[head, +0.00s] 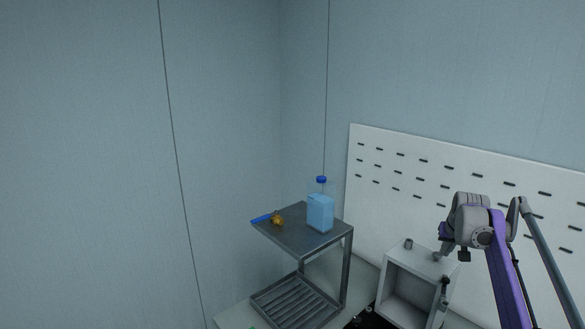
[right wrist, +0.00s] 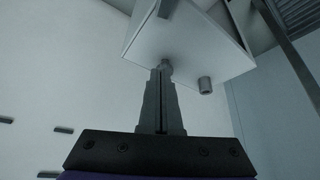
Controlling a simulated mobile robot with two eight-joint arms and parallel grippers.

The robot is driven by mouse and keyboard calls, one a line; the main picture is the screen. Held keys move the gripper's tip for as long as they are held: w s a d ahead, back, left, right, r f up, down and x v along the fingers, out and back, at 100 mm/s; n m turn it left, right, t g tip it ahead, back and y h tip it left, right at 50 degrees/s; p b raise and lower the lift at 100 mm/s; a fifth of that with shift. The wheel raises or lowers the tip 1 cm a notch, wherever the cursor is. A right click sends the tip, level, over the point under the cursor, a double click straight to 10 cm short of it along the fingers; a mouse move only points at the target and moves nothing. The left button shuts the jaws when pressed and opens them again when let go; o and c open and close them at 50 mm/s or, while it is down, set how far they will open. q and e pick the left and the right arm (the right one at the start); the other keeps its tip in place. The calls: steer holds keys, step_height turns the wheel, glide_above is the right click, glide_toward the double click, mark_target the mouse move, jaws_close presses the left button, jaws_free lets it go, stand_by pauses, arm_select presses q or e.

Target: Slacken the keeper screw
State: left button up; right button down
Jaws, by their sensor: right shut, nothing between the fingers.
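A white box (head: 398,263) with an open front stands before the pegboard in the head view; it is upside down at the top of the right wrist view (right wrist: 180,38). Two small grey cylindrical screws or knobs stick out of its top: one at the left (head: 408,243), also in the wrist view (right wrist: 205,85), and one at the right (head: 437,257), also there (right wrist: 167,64). I cannot tell which is the keeper screw. My right gripper (right wrist: 160,74) is shut and empty, its tips close to the right knob; contact is unclear. My left gripper is out of view.
A white slotted pegboard (head: 420,170) stands behind the box. A grey cart (head: 290,237) to the left holds a blue-capped bottle (head: 320,210), a small brown object (head: 277,219) and a blue item (head: 262,218). A dark rod-like part (head: 444,290) is at the box's right edge.

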step_height(320, 180, up, 3)
steer(key=shift+f, duration=0.15)
steer(key=shift+r, duration=0.2)
steer(key=shift+a, duration=0.1)
steer(key=s+a+n, duration=0.2)
steer(key=s+a, duration=1.3)
steer(key=a, duration=0.1)
steer(key=s+a+f+n+y, duration=0.1)
steer(key=s+a+f, duration=0.4)
steer(key=s+f, duration=0.3)
steer(key=s+a+f+n+t, duration=0.1)
steer(key=s+a+f, duration=0.4)
steer(key=s+f, duration=0.4)
steer(key=s, duration=0.7)
steer(key=shift+s+a+f+y, duration=0.15)
steer(key=shift+s+a+y, duration=0.05)
steer(key=shift+s+y, duration=0.2)
